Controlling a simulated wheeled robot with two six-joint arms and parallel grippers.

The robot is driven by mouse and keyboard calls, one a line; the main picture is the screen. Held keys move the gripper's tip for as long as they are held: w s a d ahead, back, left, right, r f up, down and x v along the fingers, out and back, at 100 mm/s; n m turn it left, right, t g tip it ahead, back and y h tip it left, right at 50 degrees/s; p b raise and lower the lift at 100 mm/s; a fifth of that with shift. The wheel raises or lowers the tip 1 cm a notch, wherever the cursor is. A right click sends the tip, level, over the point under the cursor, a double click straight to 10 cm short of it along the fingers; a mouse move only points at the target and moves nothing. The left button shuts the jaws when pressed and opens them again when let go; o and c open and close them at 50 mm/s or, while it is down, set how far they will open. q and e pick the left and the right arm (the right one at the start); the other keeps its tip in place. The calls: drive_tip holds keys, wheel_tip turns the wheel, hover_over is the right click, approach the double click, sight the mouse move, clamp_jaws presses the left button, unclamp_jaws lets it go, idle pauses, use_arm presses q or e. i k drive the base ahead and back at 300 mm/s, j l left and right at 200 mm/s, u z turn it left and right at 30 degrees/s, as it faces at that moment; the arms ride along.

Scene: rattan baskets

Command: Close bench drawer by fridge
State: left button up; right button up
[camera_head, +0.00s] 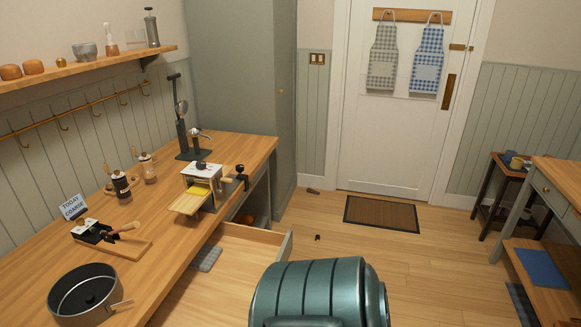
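The wooden bench (165,225) runs along the left wall, with the tall grey-green fridge-like cabinet (240,90) at its far end. A wide wooden drawer (258,240) stands pulled out from under the bench top, at the end near that cabinet. Its far side wall and pale inner floor show. A small grey cloth-like thing (207,259) lies inside, close to the bench edge. The drawer's near part and most of its front are out of frame or hidden behind a ribbed teal body at bottom centre. Neither of my grippers is in view.
Small dark things (317,237) lie on the floor. A doormat (382,214) lies before the door. Tables stand at the right. The floor between is mostly clear.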

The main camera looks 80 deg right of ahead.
sight(222, 297)
drive_tip(key=z, duration=2.3)
drive_tip(key=j+u, duration=0.3)
drive_tip(key=k+j, duration=0.05)
drive_tip(key=j, duration=0.05)
